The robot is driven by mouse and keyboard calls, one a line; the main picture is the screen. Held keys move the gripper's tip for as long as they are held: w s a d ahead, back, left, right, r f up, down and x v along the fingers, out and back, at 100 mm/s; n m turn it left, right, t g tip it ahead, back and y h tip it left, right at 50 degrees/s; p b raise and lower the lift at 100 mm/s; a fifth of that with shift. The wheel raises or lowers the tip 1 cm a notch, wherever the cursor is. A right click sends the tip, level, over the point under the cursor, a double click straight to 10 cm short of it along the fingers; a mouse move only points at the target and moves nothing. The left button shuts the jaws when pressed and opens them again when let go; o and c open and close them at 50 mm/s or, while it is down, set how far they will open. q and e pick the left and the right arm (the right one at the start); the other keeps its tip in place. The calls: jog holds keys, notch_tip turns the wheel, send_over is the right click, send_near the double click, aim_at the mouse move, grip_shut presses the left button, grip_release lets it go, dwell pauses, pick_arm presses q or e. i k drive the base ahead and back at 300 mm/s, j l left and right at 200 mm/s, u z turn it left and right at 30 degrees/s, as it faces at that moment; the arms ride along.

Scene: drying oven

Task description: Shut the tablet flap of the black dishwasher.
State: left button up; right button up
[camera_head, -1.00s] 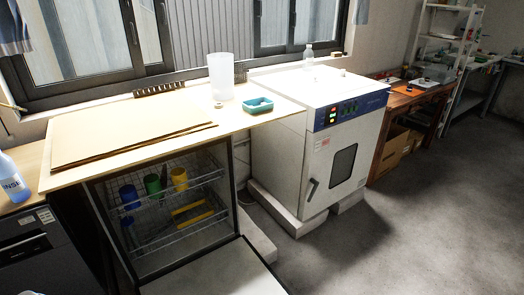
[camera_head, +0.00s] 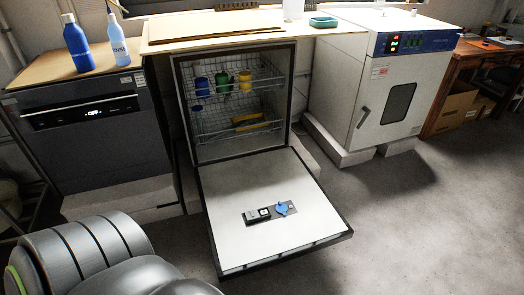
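The black-edged dishwasher stands in the middle with its door (camera_head: 235,185) folded down flat, its pale inner side facing up. A small dark dispenser panel (camera_head: 272,212) lies in the middle of that door. A grey flap-like piece (camera_head: 252,217) is at the panel's left end, and a blue round cap (camera_head: 282,209) is at its right end. The panel is too small to tell how far the flap stands open. Part of my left arm shows at the bottom left, clear of the door. Neither gripper is in view.
Wire racks (camera_head: 205,125) with coloured cups fill the open cavity. A closed dark dishwasher (camera_head: 95,145) stands at the left, with two blue-labelled bottles (camera_head: 76,42) above it. A white oven (camera_head: 390,90) stands at the right. The floor (camera_head: 420,230) right of the door is clear.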

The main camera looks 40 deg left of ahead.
aim_at(253, 214)
jog(key=k+l, duration=0.1)
jog(key=u, duration=1.45)
